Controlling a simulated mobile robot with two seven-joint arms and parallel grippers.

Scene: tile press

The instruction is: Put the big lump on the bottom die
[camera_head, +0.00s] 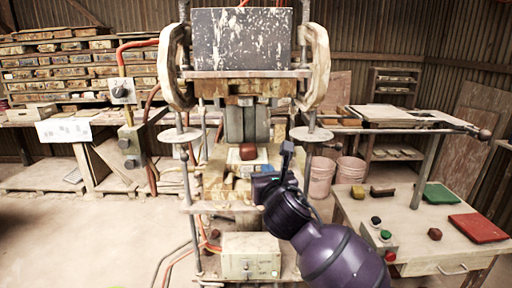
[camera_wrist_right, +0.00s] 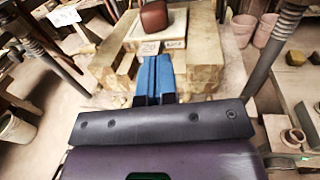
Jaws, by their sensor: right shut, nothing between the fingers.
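The big red-brown lump (camera_head: 248,152) sits in the press, under the grey upper ram (camera_head: 247,122). In the right wrist view the lump (camera_wrist_right: 153,15) appears to rest on a pale block (camera_wrist_right: 172,43), which looks like the bottom die. My right gripper (camera_head: 287,152) is at the front right of the press, apart from the lump. My left gripper is not in view.
Press posts stand either side of the opening. A side table on the right holds a control box (camera_head: 378,237), a smaller reddish lump (camera_head: 435,233), a green mat (camera_head: 440,193) and a red mat (camera_head: 478,227). Pinkish buckets (camera_head: 321,177) stand behind.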

